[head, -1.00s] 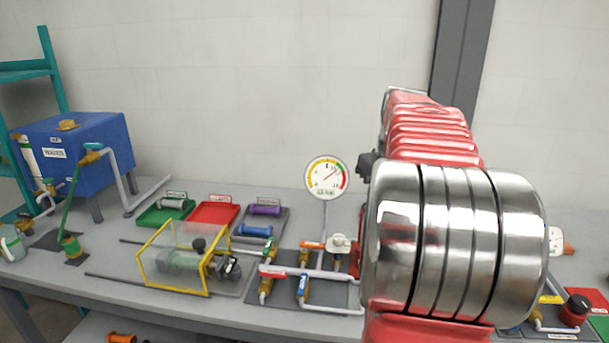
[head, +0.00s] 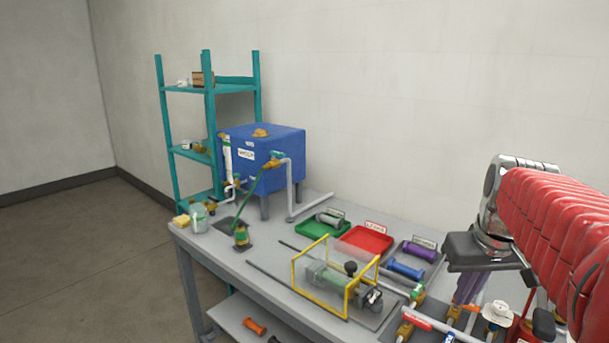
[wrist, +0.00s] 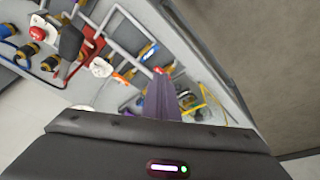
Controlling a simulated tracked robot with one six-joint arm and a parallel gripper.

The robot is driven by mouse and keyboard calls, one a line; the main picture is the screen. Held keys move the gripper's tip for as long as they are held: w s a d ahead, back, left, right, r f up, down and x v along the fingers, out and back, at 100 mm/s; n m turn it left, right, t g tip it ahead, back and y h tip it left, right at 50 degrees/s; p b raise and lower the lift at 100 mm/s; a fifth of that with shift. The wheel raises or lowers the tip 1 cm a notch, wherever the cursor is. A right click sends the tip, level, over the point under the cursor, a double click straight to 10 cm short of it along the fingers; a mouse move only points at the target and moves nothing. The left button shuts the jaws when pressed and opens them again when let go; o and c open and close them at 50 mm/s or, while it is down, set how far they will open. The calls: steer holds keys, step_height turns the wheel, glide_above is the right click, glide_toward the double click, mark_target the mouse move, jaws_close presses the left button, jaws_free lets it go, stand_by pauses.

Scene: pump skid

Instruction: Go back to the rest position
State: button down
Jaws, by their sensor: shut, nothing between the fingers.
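My gripper (head: 468,287) is at the right of the head view, pointing down in front of my red arm. Its purple-grey fingers are together with nothing between them. They hang over the bench near the pipework, and their tips are partly hidden in the head view. In the wrist view the shut fingers (wrist: 161,97) point at the bench, with valves and pipes beyond them.
The grey bench (head: 222,262) carries a blue tank (head: 285,150), a yellow-framed guard (head: 348,302), a green tray (head: 310,229), a red tray (head: 365,240) and a grey tray with purple and blue cylinders. A teal shelf (head: 210,120) stands behind. Floor at left is clear.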

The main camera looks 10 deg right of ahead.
steer(key=s+a+f, duration=0.2)
steer(key=s+a, duration=0.1)
steer(key=a, duration=0.4)
steer(key=s+a+f+n+t, duration=0.1)
steer(key=s+a+f, duration=0.2)
steer(key=a, duration=0.4)
steer(key=s+a+f+n+t+y, duration=0.1)
steer(key=s+a+f, duration=0.2)
steer(key=a, duration=0.4)
steer(key=shift+s, duration=0.3)
steer(key=shift+d, duration=0.1)
